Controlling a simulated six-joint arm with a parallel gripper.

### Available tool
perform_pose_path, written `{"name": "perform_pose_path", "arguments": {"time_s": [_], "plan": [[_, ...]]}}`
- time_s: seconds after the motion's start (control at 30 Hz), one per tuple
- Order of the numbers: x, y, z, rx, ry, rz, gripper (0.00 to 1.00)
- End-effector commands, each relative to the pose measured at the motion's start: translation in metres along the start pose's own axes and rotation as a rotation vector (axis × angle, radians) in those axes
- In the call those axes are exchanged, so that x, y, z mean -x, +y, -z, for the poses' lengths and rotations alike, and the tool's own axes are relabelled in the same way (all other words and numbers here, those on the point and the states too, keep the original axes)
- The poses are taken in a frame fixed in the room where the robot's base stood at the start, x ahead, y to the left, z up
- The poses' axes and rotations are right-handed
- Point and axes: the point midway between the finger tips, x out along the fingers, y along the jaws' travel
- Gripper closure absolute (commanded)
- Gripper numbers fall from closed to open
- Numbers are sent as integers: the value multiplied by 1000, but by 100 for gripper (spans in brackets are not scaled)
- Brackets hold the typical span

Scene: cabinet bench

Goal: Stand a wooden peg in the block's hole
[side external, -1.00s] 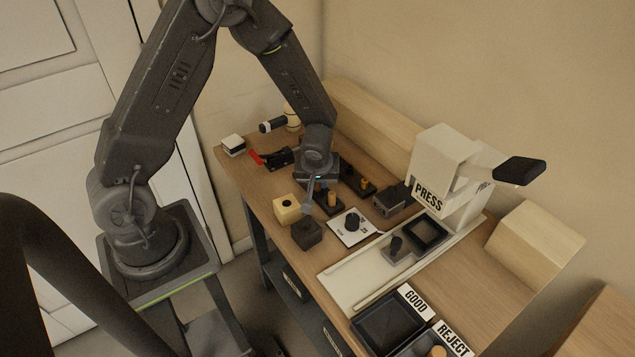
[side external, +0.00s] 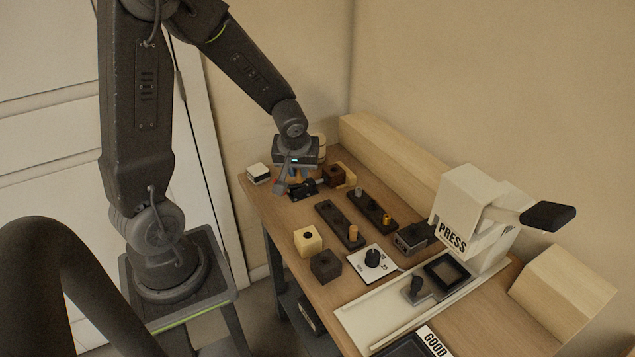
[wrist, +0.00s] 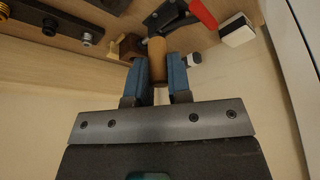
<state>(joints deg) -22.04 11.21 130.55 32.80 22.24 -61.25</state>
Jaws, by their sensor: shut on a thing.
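My gripper (wrist: 157,75) has blue fingers shut on a tan wooden peg (wrist: 157,58), seen between them in the wrist view. In the side view my gripper (side external: 291,182) is above the far left of the bench, by the clamp; the peg is not clear there. A brown block (side external: 334,174) with a dark hole sits beside the clamp; it also shows in the wrist view (wrist: 130,46), just left of the peg. I cannot tell whether peg and block touch. A pale block (side external: 308,241) and a dark brown block (side external: 325,266) stand nearer the front.
The black clamp (side external: 301,190) is close to my gripper; its red handle (wrist: 203,13) shows in the wrist view. A white box (side external: 259,173) lies left. Two peg racks (side external: 336,218) (side external: 371,210), a dial plate (side external: 371,262) and the press (side external: 462,207) stand rightward.

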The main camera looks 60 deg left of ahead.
Motion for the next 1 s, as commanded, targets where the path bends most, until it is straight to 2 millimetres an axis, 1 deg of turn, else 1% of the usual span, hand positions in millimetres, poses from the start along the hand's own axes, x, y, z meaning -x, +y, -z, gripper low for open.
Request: {"name": "perform_pose_path", "arguments": {"time_s": [0.07, 0.17, 0.27, 0.4, 0.5, 0.6, 0.7, 0.8, 1.0], "plan": [[2, -6, 4, 2, 0, 1, 100], [1, -4, 16, 2, 2, 1, 100], [-5, 8, 36, 2, 4, 4, 100], [-19, 32, 73, 0, 6, 6, 100], [-29, 48, 96, 0, 5, 6, 100], [-38, 61, 114, 0, 3, 4, 100], [-43, 70, 125, 0, 1, 1, 100], [-47, 74, 130, -1, -1, 1, 100], [-56, 76, 129, -1, -1, 1, 100]]}}
